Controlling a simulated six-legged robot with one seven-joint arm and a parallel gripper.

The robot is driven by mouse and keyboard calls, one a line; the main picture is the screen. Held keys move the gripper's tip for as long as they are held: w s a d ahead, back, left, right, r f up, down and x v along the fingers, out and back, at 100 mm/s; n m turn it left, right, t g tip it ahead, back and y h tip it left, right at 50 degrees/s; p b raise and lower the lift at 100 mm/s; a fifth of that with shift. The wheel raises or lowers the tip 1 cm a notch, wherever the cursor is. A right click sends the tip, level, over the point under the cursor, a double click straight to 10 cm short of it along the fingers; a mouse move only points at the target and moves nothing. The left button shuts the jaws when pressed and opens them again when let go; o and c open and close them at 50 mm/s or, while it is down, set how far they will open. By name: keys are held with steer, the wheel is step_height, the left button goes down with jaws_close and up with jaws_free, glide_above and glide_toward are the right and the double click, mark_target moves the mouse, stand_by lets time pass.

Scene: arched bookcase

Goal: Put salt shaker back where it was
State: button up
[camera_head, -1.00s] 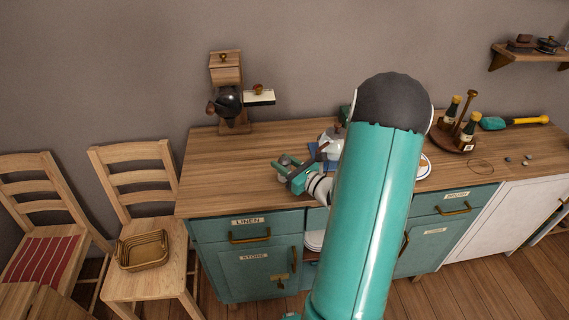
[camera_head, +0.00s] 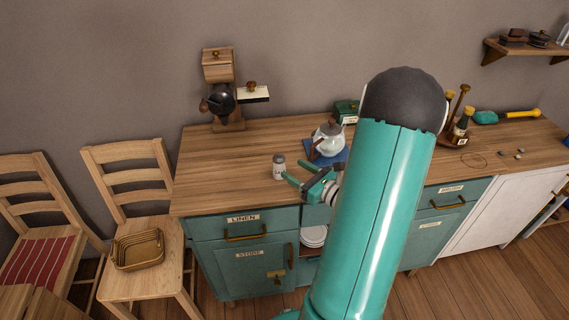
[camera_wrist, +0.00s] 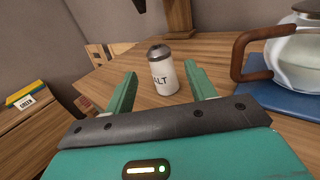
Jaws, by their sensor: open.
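The salt shaker (camera_head: 279,167) is white with a grey top and stands upright on the wooden counter (camera_head: 225,170), near the front edge. In the wrist view the shaker (camera_wrist: 162,70) shows lettering ending in "ALT" and stands just beyond the fingertips, between their lines. My gripper (camera_head: 294,172) is open and empty, to the right of the shaker in the head view. Its two green fingers also show in the wrist view (camera_wrist: 157,80), with a gap between them and the shaker.
A glass teapot (camera_head: 328,140) with a brown handle stands on a blue mat (camera_head: 340,158) close to my gripper. A coffee grinder (camera_head: 222,98) stands at the back left. A bottle rack (camera_head: 455,125) is at the right. The counter's left part is clear.

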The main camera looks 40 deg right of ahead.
steer(key=s, duration=0.4)
steer(key=shift+s+d, duration=0.15)
steer(key=shift+s, duration=0.2)
steer(key=w+a+r+n+g+y, duration=0.1)
steer(key=a+r+n+g+y, duration=0.2)
steer(key=a+n, duration=0.45)
steer(key=a+r+n+g+y, duration=0.25)
steer(key=a+n+g, duration=0.25)
steer(key=a, duration=0.5)
steer(key=w+a+r+n+g+y, duration=0.1)
steer(key=a+r+n+g+y, duration=0.15)
steer(key=a+n+g, duration=0.5)
steer(key=s+a+r+n+t+h, duration=0.3)
steer(key=s+a+r+n+h, duration=0.3)
steer(key=n, duration=0.9)
step_height(320, 180, up, 2)
steer(key=a+h, duration=0.1)
steer(key=h, duration=0.2)
steer(key=shift+s+r, duration=0.2)
steer(key=shift+s, duration=0.15)
